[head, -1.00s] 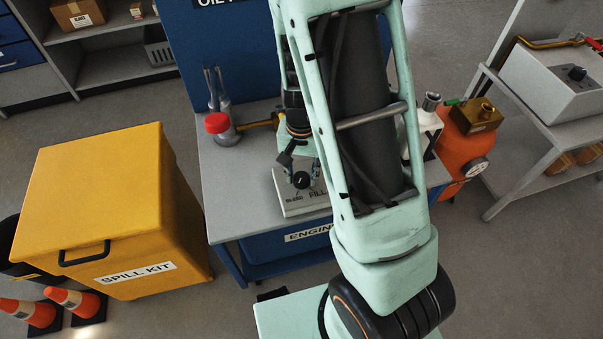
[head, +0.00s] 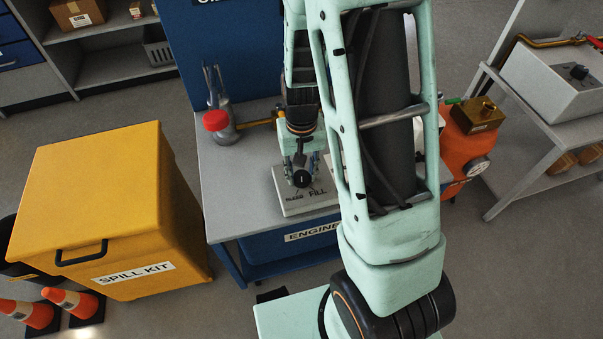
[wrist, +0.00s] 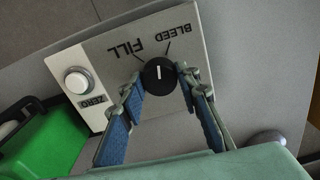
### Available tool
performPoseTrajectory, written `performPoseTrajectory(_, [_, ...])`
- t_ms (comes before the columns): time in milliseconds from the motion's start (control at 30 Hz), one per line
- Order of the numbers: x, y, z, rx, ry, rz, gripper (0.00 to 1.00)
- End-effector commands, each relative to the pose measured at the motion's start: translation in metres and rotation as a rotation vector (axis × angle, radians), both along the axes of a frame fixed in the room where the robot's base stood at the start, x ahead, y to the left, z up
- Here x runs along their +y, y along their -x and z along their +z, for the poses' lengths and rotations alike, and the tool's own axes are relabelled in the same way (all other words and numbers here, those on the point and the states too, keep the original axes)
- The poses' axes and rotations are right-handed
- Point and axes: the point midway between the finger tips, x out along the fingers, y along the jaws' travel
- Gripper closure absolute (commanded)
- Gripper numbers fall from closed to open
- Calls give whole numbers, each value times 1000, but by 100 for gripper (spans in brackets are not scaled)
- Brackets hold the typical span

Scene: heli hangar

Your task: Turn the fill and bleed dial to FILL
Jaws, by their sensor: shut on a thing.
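The black fill and bleed dial (wrist: 158,76) sits on a pale panel (wrist: 205,78) with FILL and BLEED printed upside down in the wrist view. Its white pointer line stands between the two tick marks, nearer the BLEED tick. My gripper (wrist: 159,80) is shut on the dial, one finger at each side. In the head view my gripper (head: 302,164) comes down over the dial (head: 302,179) from behind. The panel (head: 290,209) lies on a grey bench, with both labels in sight at its front edge.
A white ZERO button (wrist: 77,80) is on the same panel. A green object (wrist: 48,142) is beside it. A yellow spill kit box (head: 100,205) is at left, an orange tank (head: 462,148) at right.

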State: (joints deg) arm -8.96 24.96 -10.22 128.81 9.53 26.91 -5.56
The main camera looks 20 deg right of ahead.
Motion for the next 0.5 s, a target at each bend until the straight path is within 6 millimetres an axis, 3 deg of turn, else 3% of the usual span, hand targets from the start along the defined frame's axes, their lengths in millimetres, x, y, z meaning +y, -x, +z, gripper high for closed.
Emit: performPoseTrajectory(500, [0,0,1,-1,0,484,94])
